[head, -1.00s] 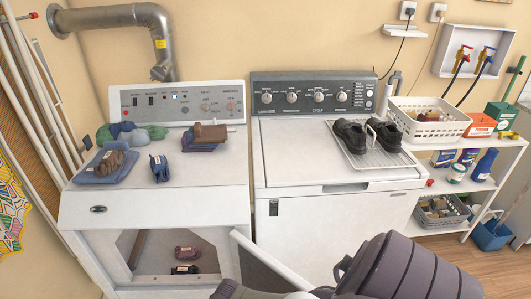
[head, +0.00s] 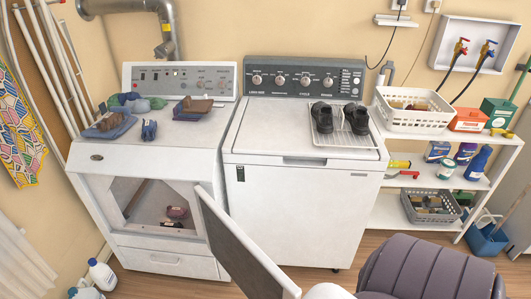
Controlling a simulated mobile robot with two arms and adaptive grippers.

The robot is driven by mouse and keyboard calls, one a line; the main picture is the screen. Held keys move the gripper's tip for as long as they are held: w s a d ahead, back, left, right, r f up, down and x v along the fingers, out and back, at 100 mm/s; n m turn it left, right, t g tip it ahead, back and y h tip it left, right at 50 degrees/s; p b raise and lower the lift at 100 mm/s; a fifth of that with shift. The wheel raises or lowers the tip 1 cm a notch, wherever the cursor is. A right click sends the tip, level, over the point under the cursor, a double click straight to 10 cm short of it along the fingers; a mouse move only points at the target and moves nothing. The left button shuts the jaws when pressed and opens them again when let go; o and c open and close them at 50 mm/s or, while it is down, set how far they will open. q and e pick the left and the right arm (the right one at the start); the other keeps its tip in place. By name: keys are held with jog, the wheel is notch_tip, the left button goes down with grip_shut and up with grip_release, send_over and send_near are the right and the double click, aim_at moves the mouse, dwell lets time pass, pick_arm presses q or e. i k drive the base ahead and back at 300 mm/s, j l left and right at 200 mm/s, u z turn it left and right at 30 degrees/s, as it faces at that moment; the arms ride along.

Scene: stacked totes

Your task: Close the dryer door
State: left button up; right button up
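The white dryer (head: 87,195) stands at the left, with a metal duct behind it. Its front opening is uncovered, and two small dark items (head: 176,212) lie inside. The dryer door (head: 243,250) is hinged at the right of the opening and stands wide open, jutting toward me. Its grey inner panel and white edge show, and its near end reaches the bottom of the head view. Neither of my grippers is in view, so I cannot see whether either touches the door.
Folded cloths and small items (head: 111,125) lie on the dryer. The white washer (head: 300,205) stands to its right, with black shoes (head: 357,118) on a rack. A shelf (head: 400,212) is farther right. Bottles (head: 102,274) stand on the floor at the lower left.

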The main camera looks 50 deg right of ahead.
aim_at(254, 273)
jog(key=k+l, duration=0.15)
jog(key=l, duration=0.25)
jog(key=k+l+u, duration=0.1)
jog(key=l, duration=0.3)
jog(key=k+l, duration=0.2)
jog(key=l, duration=0.2)
jog(key=k+l+u, duration=0.1)
jog(key=l, duration=0.3)
jog(key=k+l, duration=0.2)
jog(key=l, duration=0.2)
